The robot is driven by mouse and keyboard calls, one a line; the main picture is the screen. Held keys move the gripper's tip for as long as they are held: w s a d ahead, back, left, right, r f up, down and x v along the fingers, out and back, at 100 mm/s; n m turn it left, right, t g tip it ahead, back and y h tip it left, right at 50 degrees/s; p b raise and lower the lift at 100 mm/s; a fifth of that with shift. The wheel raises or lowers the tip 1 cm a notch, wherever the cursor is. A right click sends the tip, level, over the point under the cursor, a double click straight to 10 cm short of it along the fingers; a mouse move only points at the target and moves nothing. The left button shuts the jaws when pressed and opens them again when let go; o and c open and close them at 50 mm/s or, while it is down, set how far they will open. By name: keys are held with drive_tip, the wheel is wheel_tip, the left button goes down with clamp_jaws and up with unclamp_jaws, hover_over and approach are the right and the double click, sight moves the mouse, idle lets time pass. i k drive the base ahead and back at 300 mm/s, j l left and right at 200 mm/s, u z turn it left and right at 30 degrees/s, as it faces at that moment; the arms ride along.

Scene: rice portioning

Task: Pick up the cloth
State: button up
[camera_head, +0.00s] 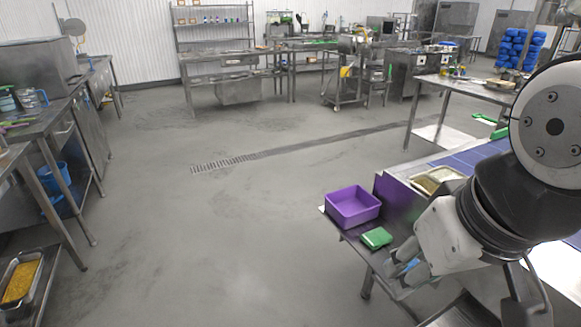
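A small green folded item (376,238), which looks like the cloth, lies on the metal side table (349,236) in front of the purple bin. My gripper (400,275) is low at the right, just right of and nearer than the green item, with a visible gap between them. Its fingers point down and to the left. A bit of blue (412,264) shows by the fingers; I cannot tell whether it is a separate thing or whether it is held. My wrist hides part of the table.
A purple bin (353,206) stands at the table's left end. A metal pan of grain (437,180) and a blue conveyor surface (470,158) are behind my arm. Metal counters line the left. The floor (230,230) between is clear.

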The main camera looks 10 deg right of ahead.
sight(375, 238)
drive_tip(key=i+j+z, duration=0.2)
drive_tip(key=j, duration=0.15)
drive_tip(key=i+j+z, duration=0.2)
drive_tip(key=j, duration=0.15)
drive_tip(key=i+j+z, duration=0.15)
drive_tip(key=j, duration=0.2)
drive_tip(key=i+j+z, duration=0.2)
drive_tip(key=j, duration=0.25)
drive_tip(key=z, duration=0.45)
